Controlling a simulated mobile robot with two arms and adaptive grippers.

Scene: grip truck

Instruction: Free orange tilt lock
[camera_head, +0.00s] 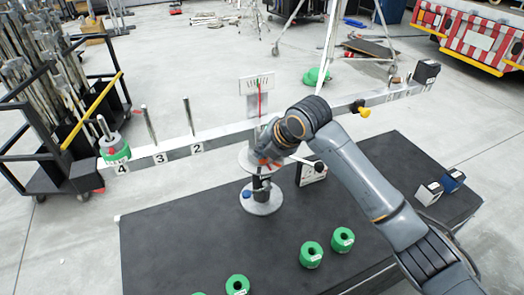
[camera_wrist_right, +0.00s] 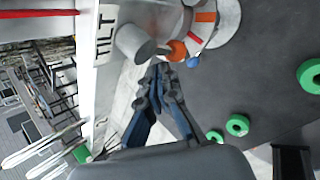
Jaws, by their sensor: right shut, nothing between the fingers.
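The orange tilt lock (camera_wrist_right: 177,50) is a small orange knob in the right wrist view, beside a grey cylinder and below a round scale plate. In the head view, my arm largely covers this spot at the middle of the balance beam (camera_head: 225,141). My right gripper (camera_wrist_right: 158,72) is shut and empty, its fingertips just short of the orange knob; I cannot tell whether they touch it. In the head view the right gripper (camera_head: 266,150) is at the balance's central post, partly hidden by its own wrist. My left gripper is not in view.
A green weight (camera_head: 115,151) sits on peg 4 at the beam's left end; other pegs are bare. Several green rings (camera_head: 311,254) lie on the black table (camera_head: 185,240). Small blocks (camera_head: 453,180) stand at its right edge. A rack (camera_head: 60,110) stands left.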

